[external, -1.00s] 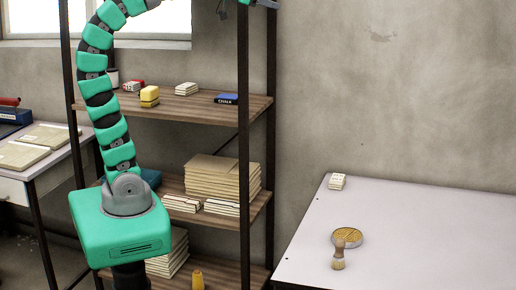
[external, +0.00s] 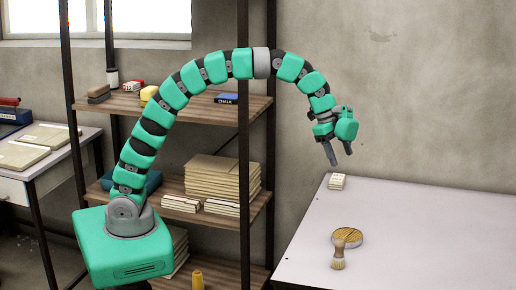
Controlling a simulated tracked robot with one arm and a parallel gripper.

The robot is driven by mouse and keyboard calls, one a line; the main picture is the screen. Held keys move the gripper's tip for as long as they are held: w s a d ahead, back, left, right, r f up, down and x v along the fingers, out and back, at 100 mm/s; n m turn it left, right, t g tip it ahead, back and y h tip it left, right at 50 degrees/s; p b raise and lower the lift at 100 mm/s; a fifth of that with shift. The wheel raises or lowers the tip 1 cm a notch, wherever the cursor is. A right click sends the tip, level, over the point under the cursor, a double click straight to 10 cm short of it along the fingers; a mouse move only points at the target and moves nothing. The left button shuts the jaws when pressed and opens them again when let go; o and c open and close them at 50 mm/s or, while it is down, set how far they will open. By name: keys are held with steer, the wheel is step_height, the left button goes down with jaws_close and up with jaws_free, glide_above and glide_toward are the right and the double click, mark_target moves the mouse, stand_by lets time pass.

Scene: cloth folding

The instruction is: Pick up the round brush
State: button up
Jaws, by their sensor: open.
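The round brush (external: 338,254) has a wooden handle and pale bristles. It is at the front left of the white table (external: 430,235), beside a round yellow-topped tin (external: 349,237); its handle overlaps the tin in the picture, and I cannot tell if they touch. My gripper (external: 340,158) is open and empty. It hangs in the air with its grey fingers pointing down, above the table's back left corner and well above the brush.
A shelf rack (external: 243,130) with boxes, a blue chalk box (external: 226,98) and paper stacks (external: 222,177) stands behind my arm. The table's right side is clear.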

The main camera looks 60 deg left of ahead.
mark_target(340, 252)
steer(key=s+d+f+m+g+b, duration=0.1)
steer(key=d+f, duration=0.2)
steer(key=f, duration=0.4)
steer(key=s+d+f+m+g+b, duration=0.1)
steer(key=s+d+f+m, duration=0.1)
steer(key=f, duration=0.6)
steer(key=s+d+f+m+g+y+b, duration=0.1)
steer(key=d+f, duration=0.3)
steer(key=f, duration=0.3)
steer(key=shift+s+f, duration=0.2)
steer(key=shift+f, duration=0.15)
steer(key=shift+d+f+b, duration=0.2)
steer(key=shift+f+b, duration=0.1)
steer(key=shift+f, duration=0.65)
steer(key=shift+d+f+b, duration=0.25)
steer(key=shift+f, duration=0.65)
steer(key=shift+d+f+b, duration=0.2)
steer(key=shift+f+b, duration=0.1)
steer(key=shift+f, duration=0.65)
steer(key=shift+c, duration=0.4)
steer(key=c, duration=1)
